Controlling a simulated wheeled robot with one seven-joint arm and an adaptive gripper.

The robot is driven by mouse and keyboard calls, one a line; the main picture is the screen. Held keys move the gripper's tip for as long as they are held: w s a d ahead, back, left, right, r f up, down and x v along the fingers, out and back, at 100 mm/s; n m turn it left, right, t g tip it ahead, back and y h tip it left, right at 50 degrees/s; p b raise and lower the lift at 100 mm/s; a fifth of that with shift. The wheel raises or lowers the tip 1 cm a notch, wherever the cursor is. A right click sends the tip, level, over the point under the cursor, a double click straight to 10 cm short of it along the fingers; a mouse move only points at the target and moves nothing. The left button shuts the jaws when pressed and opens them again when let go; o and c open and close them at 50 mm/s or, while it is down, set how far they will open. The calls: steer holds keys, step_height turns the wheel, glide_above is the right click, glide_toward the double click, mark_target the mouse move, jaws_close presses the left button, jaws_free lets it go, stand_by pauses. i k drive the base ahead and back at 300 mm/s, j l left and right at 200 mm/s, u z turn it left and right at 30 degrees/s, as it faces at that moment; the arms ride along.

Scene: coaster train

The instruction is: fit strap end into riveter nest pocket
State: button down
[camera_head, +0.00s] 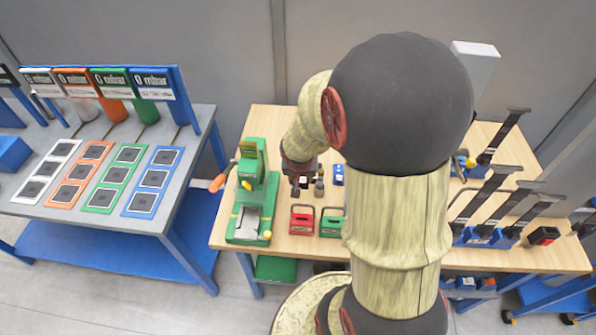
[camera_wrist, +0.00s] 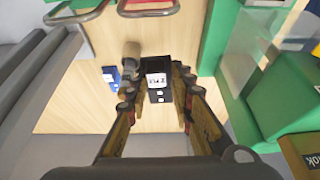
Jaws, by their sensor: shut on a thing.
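The green riveter (camera_head: 252,195) stands at the left of the wooden table, with an orange-tipped lever and a grey plate on its base. Part of a green machine, seemingly the riveter, shows at the right in the wrist view (camera_wrist: 262,95). Its nest pocket cannot be made out. My gripper (camera_wrist: 157,84) is shut on a dark piece with a white label (camera_wrist: 157,79), seemingly the strap end, between its fingertips. In the head view, my gripper (camera_head: 302,182) hangs just right of the riveter, apart from it. The held piece is not clear there.
A red carrier (camera_head: 301,220) and a green carrier (camera_head: 332,223) stand at the table's front. A small blue item (camera_wrist: 110,77) and a tan cylinder (camera_wrist: 131,53) are near my fingers. Blue holders with black straps (camera_head: 490,235) stand at right. A grey table (camera_head: 95,212) stands left.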

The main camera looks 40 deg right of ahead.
mark_target(248, 224)
steer(key=j+z, duration=0.15)
steer(key=j, duration=0.25)
steer(key=k+j+z, duration=0.2)
steer(key=j, duration=0.2)
steer(key=j+z, duration=0.15)
steer(key=j, duration=0.3)
